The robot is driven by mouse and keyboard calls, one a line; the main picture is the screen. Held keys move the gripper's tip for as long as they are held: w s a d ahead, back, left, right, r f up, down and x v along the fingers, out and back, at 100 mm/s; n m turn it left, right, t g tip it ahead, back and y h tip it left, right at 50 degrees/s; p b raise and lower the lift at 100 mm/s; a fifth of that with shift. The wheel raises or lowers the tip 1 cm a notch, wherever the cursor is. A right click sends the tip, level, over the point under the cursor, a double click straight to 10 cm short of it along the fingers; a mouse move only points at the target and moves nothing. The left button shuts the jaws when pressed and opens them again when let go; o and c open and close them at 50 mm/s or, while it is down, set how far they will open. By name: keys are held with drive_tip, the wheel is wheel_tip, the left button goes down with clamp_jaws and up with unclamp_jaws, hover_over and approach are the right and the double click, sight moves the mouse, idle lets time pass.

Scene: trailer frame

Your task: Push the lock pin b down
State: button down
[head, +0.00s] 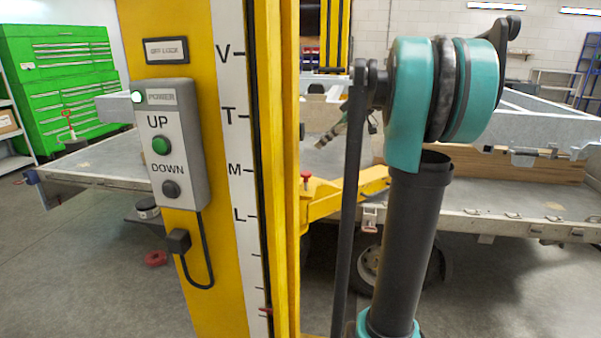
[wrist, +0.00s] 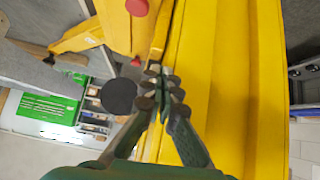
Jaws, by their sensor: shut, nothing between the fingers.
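A red-topped pin (head: 306,176) stands on the yellow lift arm (head: 345,195) beside the yellow post in the head view. In the wrist view a large red knob (wrist: 137,7) shows at the top edge, and a smaller red knob (wrist: 136,62) is below it by the yellow arm. I cannot tell which one is lock pin b. My gripper (wrist: 163,78) is shut and empty in the wrist view, its fingertips in front of the yellow post (wrist: 225,90). The smaller knob is just left of the fingertips; contact cannot be told.
The yellow post (head: 226,250) carries a control box (head: 172,145) with UP and DOWN buttons. A flatbed trailer (head: 480,205) stands behind the arm. A green tool cabinet (head: 60,75) is at the back left. Grey floor (head: 90,250) is open at the left.

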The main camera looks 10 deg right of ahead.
hover_over(306, 177)
drive_tip(key=s+a, duration=0.3)
wheel_tip(306, 177, down, 8)
drive_tip(key=r, duration=0.1)
drive_tip(key=f, duration=0.4)
drive_tip(key=shift+s+d+f, duration=0.1)
drive_tip(key=shift+d, duration=0.15)
drive_tip(key=shift+f, duration=1.75)
